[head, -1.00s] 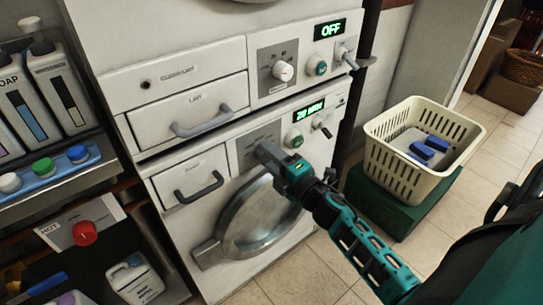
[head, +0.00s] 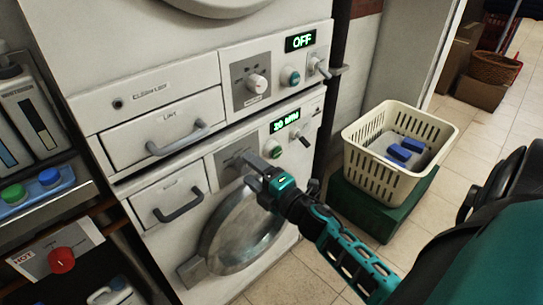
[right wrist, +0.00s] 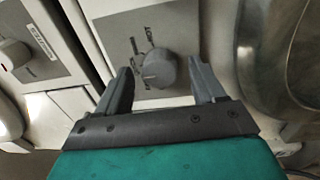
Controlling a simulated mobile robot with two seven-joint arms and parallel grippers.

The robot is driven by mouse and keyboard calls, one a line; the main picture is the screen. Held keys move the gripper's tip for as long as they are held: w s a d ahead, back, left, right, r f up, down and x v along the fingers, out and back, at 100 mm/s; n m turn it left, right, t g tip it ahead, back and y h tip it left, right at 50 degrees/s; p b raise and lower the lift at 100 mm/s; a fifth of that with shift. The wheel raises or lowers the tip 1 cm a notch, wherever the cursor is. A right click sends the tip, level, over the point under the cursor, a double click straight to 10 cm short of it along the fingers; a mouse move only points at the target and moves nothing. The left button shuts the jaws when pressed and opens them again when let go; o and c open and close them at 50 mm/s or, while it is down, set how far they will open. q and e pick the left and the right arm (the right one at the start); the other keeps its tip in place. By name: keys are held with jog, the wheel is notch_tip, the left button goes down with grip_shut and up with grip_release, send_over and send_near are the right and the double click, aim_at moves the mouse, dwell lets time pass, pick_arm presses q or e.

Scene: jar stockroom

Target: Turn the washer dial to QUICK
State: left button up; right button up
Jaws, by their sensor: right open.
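The washer dial (right wrist: 158,68) is a round grey knob with a pale pointer line, on a grey plate with small marks around it, in the right wrist view. In the head view the gripper mostly hides the dial. The washer (head: 165,245) is the lower white machine with a round metal door. Its green display (head: 285,121) is lit, its text hard to read. My left gripper is out of view.
The upper machine has its own dial (head: 257,84) and a display (head: 300,41) reading OFF. A drawer handle (head: 179,206) sticks out left of my gripper. A cream basket (head: 385,170) stands on a green box at right. A shelf with bottles and a red HOT knob (head: 62,260) is at left.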

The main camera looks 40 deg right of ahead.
jog(key=s+d, duration=0.1)
jog(key=s, duration=1.1)
jog(key=shift+f, duration=0.25)
jog(key=shift+w, duration=0.1)
